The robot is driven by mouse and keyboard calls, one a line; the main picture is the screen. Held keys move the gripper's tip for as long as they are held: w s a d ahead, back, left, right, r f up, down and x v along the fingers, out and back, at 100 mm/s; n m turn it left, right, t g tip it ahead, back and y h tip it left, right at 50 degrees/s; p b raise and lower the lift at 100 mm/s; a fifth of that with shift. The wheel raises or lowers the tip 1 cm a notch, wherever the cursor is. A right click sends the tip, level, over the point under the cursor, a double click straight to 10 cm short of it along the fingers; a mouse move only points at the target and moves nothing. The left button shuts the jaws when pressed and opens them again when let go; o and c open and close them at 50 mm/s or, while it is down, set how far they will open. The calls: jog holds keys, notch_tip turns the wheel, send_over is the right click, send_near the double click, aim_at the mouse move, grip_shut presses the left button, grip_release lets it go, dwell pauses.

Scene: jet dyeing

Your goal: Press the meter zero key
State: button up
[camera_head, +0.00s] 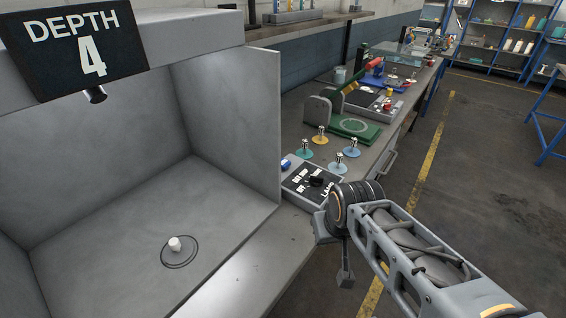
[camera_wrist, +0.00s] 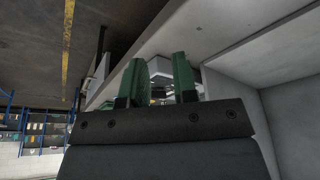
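I cannot make out for sure which device is the meter, and no zero key is readable. A low grey unit (camera_head: 368,103) with a dark top and small coloured parts stands along the bench; its details are too small to tell. A lettered black-topped switch box (camera_head: 312,184) with a dark knob sits beside the booth wall. My gripper's two green fingers (camera_wrist: 160,82) show in the wrist view, apart, with nothing seen held between them. In the head view my arm reaches in from the lower right, its wrist near the switch box; the fingers cannot be made out there.
A grey booth (camera_head: 225,115) with a "DEPTH 4" sign (camera_head: 75,47) fills the left; a small white piece (camera_head: 175,243) stands on its floor. Several knobbed discs (camera_head: 320,135) and a green-based fixture (camera_head: 350,128) stand on the bench. Open floor (camera_head: 480,190) lies right.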

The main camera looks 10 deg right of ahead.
grip_shut()
dwell(1.3)
